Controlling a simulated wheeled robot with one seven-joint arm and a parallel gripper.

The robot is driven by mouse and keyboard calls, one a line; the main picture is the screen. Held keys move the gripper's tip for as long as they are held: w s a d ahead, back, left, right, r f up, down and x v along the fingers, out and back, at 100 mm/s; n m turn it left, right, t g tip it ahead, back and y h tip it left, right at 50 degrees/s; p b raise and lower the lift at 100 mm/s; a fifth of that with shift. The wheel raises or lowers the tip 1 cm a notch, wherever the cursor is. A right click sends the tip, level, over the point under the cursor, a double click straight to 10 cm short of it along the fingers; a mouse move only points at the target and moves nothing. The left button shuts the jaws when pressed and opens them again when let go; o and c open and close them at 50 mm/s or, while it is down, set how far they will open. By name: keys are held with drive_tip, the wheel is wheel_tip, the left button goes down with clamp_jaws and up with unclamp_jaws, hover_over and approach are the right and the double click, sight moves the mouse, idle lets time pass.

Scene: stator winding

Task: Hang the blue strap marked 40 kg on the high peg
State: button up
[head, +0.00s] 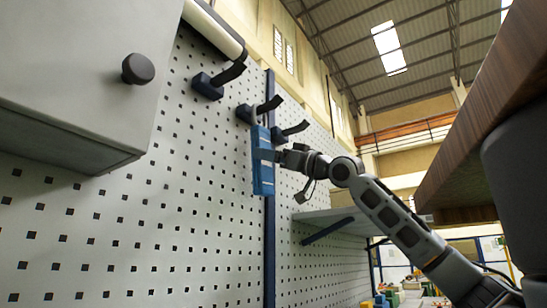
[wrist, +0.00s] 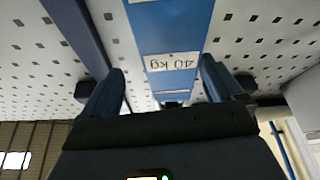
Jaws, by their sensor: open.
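The blue strap (head: 262,165) hangs upright against the perforated wall panel, just below the middle black peg (head: 268,105). Its top reaches that peg, but I cannot tell whether its loop is around it. In the wrist view the strap (wrist: 180,25) carries a white label reading 40 kg, upside down. My gripper (head: 277,155) is at the strap's right side in the head view. In the wrist view my gripper (wrist: 162,72) is open, with one finger on each side of the strap and gaps showing.
Another black peg (head: 232,74) is nearer and higher in the picture, and a third peg (head: 293,129) is farther right. A grey box (head: 75,70) with a black knob juts out at left. A shelf (head: 325,218) is below right. A wooden edge (head: 480,110) is at right.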

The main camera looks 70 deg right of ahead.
drive_tip(key=shift+f, duration=0.1)
drive_tip(key=b+v, duration=0.2)
drive_tip(key=v, duration=0.5)
drive_tip(key=shift+s, duration=0.35)
drive_tip(key=shift+s+f, duration=0.1)
drive_tip(key=shift+s, duration=0.05)
